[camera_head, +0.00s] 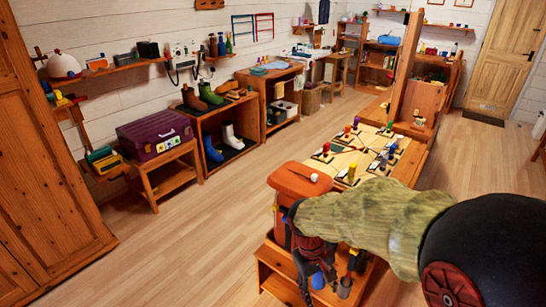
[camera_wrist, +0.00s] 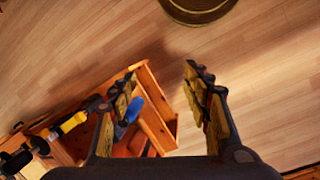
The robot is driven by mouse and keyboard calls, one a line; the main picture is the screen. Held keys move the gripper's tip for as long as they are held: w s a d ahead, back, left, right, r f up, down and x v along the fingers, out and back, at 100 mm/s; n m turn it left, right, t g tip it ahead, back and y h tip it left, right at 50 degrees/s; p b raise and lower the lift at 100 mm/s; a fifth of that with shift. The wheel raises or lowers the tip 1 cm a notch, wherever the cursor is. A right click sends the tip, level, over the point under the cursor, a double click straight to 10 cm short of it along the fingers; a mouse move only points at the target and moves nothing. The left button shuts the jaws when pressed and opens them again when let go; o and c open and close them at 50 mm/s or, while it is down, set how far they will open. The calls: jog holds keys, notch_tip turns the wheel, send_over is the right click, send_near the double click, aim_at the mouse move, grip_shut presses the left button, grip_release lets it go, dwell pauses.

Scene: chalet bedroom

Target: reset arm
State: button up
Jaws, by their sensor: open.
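My arm, in a mottled green sleeve, reaches left across the lower right of the head view. My gripper at its end is dark and hangs beside the orange-topped end of the wooden bench (camera_head: 300,180). In the wrist view my gripper (camera_wrist: 160,80) is open, its two yellow-padded fingers spread apart with nothing held between them. Plank floor (camera_wrist: 120,40) shows beyond the fingertips. A wooden shelf unit (camera_wrist: 155,125) with a blue item (camera_wrist: 128,118) lies beyond and partly behind the left finger.
A purple case (camera_head: 155,135) sits on a small wooden stand at left. A shelf with boots (camera_head: 210,95) is by the wall. Several small coloured-handled items stand on the bench top (camera_head: 345,150). Open floor (camera_head: 180,235) lies between. A round dark-rimmed object (camera_wrist: 198,12) is at the wrist view's top.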

jog(key=s+d+r+m+t+y, duration=0.1)
jog(key=s+d+r+m+t, duration=0.1)
jog(key=s+r, duration=0.5)
jog(key=s+d+r+m+t+y+p, duration=0.1)
jog(key=s+d+r+t, duration=0.3)
jog(key=r, duration=0.8)
jog(key=s+m, duration=0.1)
jog(key=s, duration=0.1)
jog(key=shift+s+d+m+t, duration=0.15)
jog(key=shift+s+m+t, duration=0.15)
jog(key=shift+s+m, duration=0.1)
jog(key=shift+o, duration=0.4)
